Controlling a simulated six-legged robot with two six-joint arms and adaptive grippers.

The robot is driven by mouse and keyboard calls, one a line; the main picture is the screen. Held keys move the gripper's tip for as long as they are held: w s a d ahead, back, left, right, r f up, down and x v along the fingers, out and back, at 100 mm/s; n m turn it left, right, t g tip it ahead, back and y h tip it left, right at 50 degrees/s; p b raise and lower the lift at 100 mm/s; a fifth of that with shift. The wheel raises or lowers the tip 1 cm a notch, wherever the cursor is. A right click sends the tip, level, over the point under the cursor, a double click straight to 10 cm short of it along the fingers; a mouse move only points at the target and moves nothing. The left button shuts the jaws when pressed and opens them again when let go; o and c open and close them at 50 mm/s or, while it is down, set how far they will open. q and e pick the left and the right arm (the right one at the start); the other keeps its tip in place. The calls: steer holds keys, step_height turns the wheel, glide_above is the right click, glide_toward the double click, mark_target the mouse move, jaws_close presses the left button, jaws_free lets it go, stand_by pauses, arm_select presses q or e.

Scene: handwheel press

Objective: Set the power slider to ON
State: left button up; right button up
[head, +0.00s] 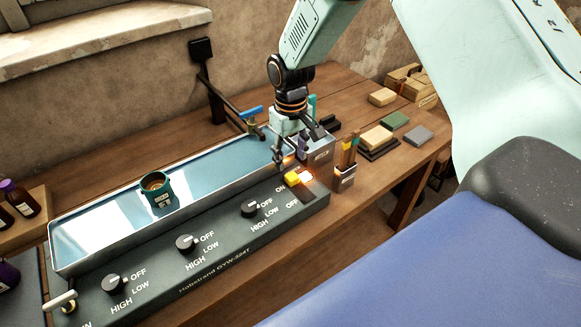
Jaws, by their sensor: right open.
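The power slider (292,179) is a small yellow block at the right end of the dark control panel (222,262). The labels ON and OFF stand just left of and below it, and a bright glow shows beside it. I cannot tell which label it lines up with. My right gripper (298,148) reaches down from the top, above and behind the slider. It is open, and its fingers look apart from the slider. My left gripper is not in view.
Three black knobs line the panel, one of them (186,243) in the middle. A teal cup (160,198) stands on the shiny plate (100,222). A brush holder (345,180) stands right of the slider. A blue-handled valve (251,113) is behind the plate.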

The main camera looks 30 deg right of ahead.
mark_target(292, 175)
step_height(292, 175, up, 6)
steer(key=shift+s+d+r, duration=0.1)
steer(key=shift+s, duration=0.2)
stand_by(0.3)
